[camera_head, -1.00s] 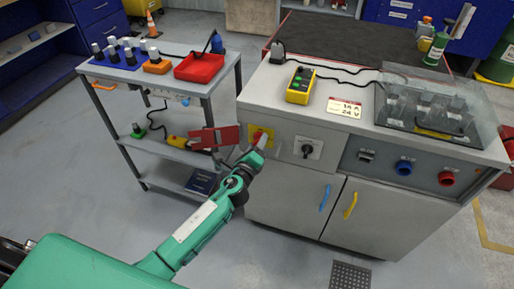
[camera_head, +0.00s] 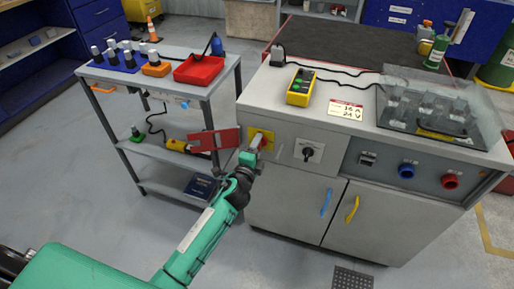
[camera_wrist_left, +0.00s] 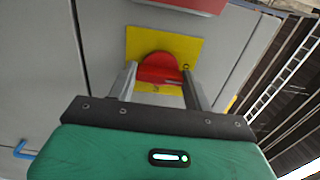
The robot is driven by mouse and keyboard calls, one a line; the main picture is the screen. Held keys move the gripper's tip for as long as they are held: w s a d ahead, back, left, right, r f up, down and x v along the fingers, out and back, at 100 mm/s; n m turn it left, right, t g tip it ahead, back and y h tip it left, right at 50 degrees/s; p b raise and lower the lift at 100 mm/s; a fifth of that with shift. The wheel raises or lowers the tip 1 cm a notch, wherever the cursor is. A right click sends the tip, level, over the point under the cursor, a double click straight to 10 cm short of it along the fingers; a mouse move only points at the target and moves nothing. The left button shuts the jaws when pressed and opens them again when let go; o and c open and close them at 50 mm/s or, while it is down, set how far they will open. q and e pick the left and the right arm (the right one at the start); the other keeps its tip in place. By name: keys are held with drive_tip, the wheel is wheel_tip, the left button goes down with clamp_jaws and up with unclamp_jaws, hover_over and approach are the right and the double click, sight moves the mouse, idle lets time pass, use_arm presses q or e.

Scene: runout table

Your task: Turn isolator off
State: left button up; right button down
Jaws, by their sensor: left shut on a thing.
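The isolator is a red rotary handle (camera_wrist_left: 158,68) on a yellow plate (camera_head: 262,135), at the left end of the grey cabinet's front. My left gripper (camera_head: 257,143) is at this handle, and in the left wrist view its two fingers (camera_wrist_left: 160,82) stand on either side of the red handle, shut on it. In the head view the gripper hides most of the handle. A red flat piece (camera_head: 214,139) with a cut-out sticks out just left of the yellow plate. My right gripper is in neither view.
A black rotary switch (camera_head: 308,152) sits right of the isolator. Blue (camera_head: 406,170) and red (camera_head: 451,181) round sockets are further right. A yellow control box (camera_head: 300,87) and a clear cover (camera_head: 440,105) are on top. A shelf trolley (camera_head: 160,95) stands close on the left.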

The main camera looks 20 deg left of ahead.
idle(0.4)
use_arm(q)
drive_tip(key=o, duration=1)
drive_tip(key=shift+s, duration=0.1)
drive_tip(key=s, duration=1.3)
drive_tip(key=shift+s+a, duration=0.25)
drive_tip(key=shift+s, duration=0.05)
